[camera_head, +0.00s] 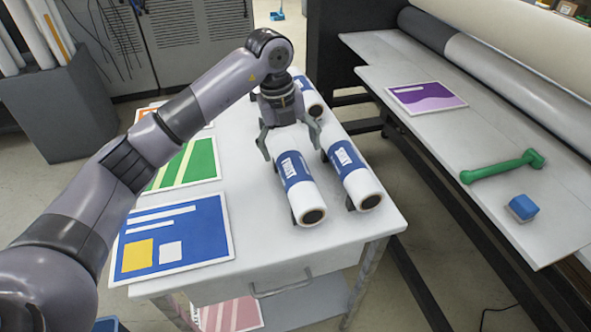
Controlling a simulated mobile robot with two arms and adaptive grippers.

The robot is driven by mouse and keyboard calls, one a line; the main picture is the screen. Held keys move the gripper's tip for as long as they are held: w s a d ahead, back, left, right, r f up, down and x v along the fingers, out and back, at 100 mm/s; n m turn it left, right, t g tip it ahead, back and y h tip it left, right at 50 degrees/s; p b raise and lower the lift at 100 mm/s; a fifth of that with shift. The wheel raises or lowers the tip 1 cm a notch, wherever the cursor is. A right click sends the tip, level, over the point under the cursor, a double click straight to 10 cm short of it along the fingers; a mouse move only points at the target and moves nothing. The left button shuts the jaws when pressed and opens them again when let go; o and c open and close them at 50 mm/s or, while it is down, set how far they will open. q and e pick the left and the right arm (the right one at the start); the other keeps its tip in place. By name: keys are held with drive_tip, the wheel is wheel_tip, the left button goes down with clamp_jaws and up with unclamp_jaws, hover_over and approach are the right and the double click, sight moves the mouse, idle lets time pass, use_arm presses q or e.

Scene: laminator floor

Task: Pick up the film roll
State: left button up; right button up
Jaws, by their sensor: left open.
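Several film rolls, white with blue printed bands and dark core ends, lie on a white cart table (375,240). The left front film roll (305,198) and the right front film roll (357,180) lie side by side near the table's front. Another film roll (307,95) lies farther back, partly hidden by my arm. My left gripper (289,150) points down with its fingers spread, over the rear part of the left front roll. I cannot tell whether its fingers touch that roll. My right gripper is not in view.
Printed boards, blue (205,220) and green (203,160), lie on the table's left side. At right, the laminator bed (475,215) holds a purple print (426,97), a green hand roller (500,168) and a blue block (523,206). A grey bin (65,110) stands at left.

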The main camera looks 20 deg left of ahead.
sight(294, 167)
use_arm(q)
drive_tip(key=f, duration=0.3)
drive_tip(key=f+p, duration=0.1)
drive_tip(key=shift+w+d+f, duration=0.25)
drive_tip(key=shift+w+f, duration=0.05)
drive_tip(key=shift+w, duration=0.1)
drive_tip(key=shift+s+f, duration=0.15)
drive_tip(key=shift+f, duration=0.05)
drive_tip(key=f+p, duration=0.1)
drive_tip(key=f, duration=0.2)
drive_tip(key=f+p, duration=0.1)
drive_tip(key=shift+s+d+f+p, duration=0.1)
drive_tip(key=shift+d+f+p, duration=0.1)
drive_tip(key=shift+d+p, duration=0.15)
drive_tip(key=shift+f, duration=0.25)
drive_tip(key=shift+c, duration=0.5)
drive_tip(key=shift+r, duration=0.15)
drive_tip(key=c, duration=1.6)
